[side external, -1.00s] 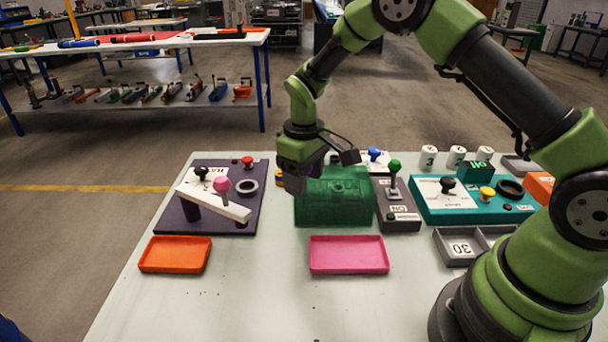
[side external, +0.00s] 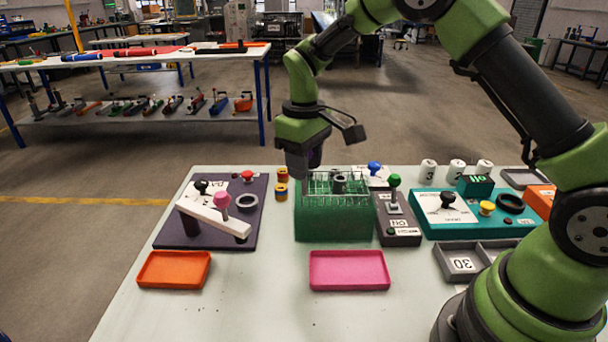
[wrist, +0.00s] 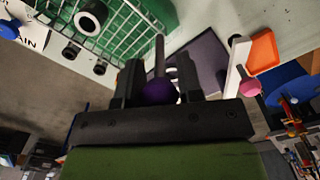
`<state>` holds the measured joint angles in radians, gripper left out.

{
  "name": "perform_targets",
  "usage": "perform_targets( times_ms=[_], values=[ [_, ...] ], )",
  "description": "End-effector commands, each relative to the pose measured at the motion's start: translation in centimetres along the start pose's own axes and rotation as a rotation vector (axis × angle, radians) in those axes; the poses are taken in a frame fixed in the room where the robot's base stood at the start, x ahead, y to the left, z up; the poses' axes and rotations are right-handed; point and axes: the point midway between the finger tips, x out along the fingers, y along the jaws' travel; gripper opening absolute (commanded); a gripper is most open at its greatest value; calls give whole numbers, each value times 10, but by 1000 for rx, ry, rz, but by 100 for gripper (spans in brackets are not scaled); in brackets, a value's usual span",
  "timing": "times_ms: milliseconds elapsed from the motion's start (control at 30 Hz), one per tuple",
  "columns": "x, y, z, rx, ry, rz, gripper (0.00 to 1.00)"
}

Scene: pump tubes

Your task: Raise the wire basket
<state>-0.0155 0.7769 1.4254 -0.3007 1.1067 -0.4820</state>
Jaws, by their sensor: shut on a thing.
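The wire basket (side external: 320,185) stands partly above the rim of the green tank (side external: 334,225), its wires showing over the top. A dark ring-shaped part (side external: 341,184) sits inside it. My gripper (side external: 308,163) is at the tank's back left corner. In the wrist view my gripper (wrist: 158,84) is shut on a purple knob (wrist: 160,92) with a grey stem (wrist: 160,52). The joint between stem and basket is not clear.
A purple board (side external: 190,233) with a white lever (side external: 210,220) is left of the tank. A grey panel (side external: 398,228) with a green knob stands close on its right. Orange (side external: 173,269) and pink (side external: 349,270) trays lie in front.

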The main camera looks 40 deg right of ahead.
Motion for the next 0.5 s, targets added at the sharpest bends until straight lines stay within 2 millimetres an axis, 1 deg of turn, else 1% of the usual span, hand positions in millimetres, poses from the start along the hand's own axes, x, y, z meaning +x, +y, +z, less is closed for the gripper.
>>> perform_targets(
  times_ms=[33, 200, 233, 267, 300, 333, 500],
  values=[
    [-4, 0, -1, 3, 8, 0, 0],
    [-5, 0, -2, 3, 11, 0, 0],
    [-5, 0, -2, 4, 11, 0, 38],
    [-5, 0, -2, 3, 12, 0, 45],
    [-5, 0, -2, 3, 11, 0, 54],
    [-4, 0, -2, 3, 11, 0, 58],
    [-3, 0, -1, 3, 8, 0, 58]
  ],
)
